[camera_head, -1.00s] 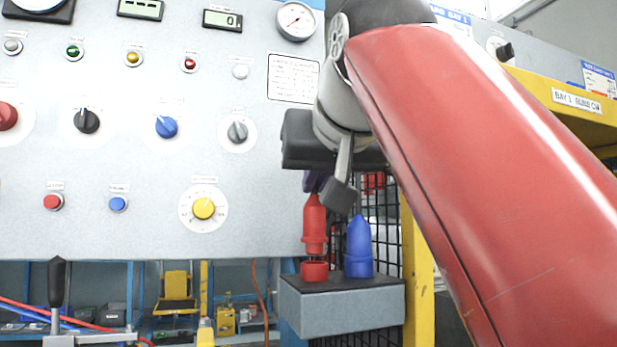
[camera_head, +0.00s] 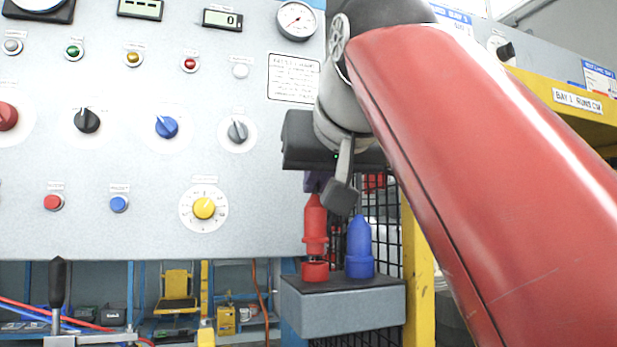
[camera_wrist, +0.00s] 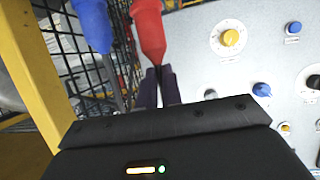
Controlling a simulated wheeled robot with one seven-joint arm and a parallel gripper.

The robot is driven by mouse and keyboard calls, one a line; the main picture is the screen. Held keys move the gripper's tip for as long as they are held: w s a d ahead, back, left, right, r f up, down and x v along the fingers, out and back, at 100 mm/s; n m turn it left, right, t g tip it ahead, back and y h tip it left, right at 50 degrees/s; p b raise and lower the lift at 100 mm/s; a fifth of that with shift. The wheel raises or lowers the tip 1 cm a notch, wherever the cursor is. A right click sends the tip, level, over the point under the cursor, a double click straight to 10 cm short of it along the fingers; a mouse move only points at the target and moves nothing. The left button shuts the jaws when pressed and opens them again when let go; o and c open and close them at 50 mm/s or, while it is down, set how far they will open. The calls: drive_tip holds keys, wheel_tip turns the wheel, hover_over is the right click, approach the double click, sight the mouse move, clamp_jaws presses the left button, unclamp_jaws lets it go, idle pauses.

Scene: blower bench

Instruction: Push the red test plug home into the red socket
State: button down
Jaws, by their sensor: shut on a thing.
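The red test plug (camera_head: 315,222), a tapered red body, stands upright above the red socket (camera_head: 315,271) on a grey block. A narrow gap with a thin dark pin shows between plug and socket; how deep the pin sits I cannot tell. My gripper (camera_head: 318,181) is above the plug, its dark purple fingers shut on the narrow top end. In the wrist view my gripper (camera_wrist: 159,88) has its fingers on both sides of the tip of the red plug (camera_wrist: 148,32). The socket is hidden in the wrist view.
A blue plug (camera_head: 360,240) stands in a blue socket (camera_head: 360,267) close to the right of the red one. Both sockets sit on the grey block (camera_head: 345,312). A panel with knobs (camera_head: 245,190) is to the left; wire mesh (camera_head: 390,225) and a yellow post (camera_head: 417,270) are right.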

sight(315, 211)
drive_tip(key=shift+f+b, duration=1.25)
drive_tip(key=shift+f, duration=0.1)
idle(0.3)
drive_tip(key=c, duration=1.5)
unclamp_jaws()
